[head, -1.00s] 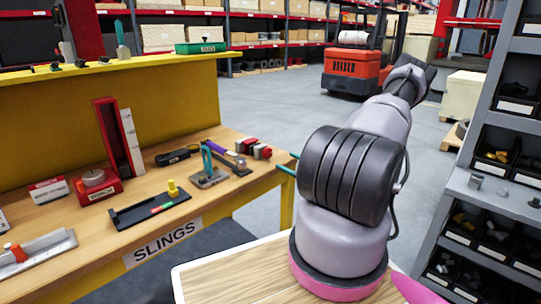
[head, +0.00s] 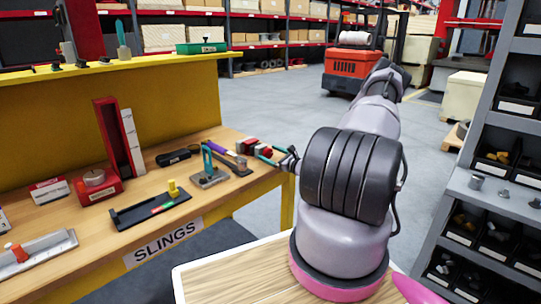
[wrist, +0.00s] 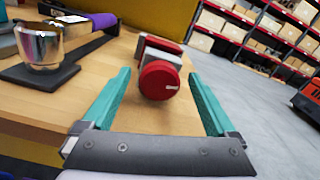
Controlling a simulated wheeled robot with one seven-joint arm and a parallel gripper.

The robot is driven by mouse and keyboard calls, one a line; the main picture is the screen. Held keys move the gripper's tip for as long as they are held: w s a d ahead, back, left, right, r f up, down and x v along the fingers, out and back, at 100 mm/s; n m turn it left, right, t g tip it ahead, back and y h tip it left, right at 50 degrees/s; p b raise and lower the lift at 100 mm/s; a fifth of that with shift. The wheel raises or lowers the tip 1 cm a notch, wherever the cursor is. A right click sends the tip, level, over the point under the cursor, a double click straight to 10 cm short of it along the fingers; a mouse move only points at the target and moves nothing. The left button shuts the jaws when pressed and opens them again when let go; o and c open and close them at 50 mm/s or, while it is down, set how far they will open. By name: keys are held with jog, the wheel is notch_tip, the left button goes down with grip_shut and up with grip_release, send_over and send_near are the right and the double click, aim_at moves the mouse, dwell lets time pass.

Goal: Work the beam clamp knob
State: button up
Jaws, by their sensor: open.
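The beam clamp lies at the right end of the workbench, with a round red knob (wrist: 158,82) facing my wrist camera. Behind the knob are a grey body and another red block (wrist: 160,46). In the head view the clamp (head: 247,146) is small and partly hidden by my fingers. My gripper (wrist: 159,74) is open, with teal fingers to the left and right of the knob. A gap shows on each side, and I see no contact. The gripper (head: 267,153) also shows in the head view at the bench's right edge.
A silver cup on a dark base (wrist: 40,48) stands left of the left finger. In the head view, a teal shackle on a grey plate (head: 207,170) and a purple-handled tool (head: 236,160) lie left of the clamp. Open floor (head: 270,100) lies beyond the bench.

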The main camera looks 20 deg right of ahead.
jog(key=c, duration=1.4)
jog(key=shift+o, duration=0.2)
jog(key=m, duration=0.4)
jog(key=shift+d+m, duration=0.1)
jog(key=shift+m, duration=0.3)
jog(key=m, duration=0.5)
jog(key=shift+d+f+m, duration=0.1)
jog(key=shift+d+m, duration=0.05)
jog(key=shift+m, duration=0.15)
jog(key=o, duration=1.4)
jog(key=shift+c, duration=0.2)
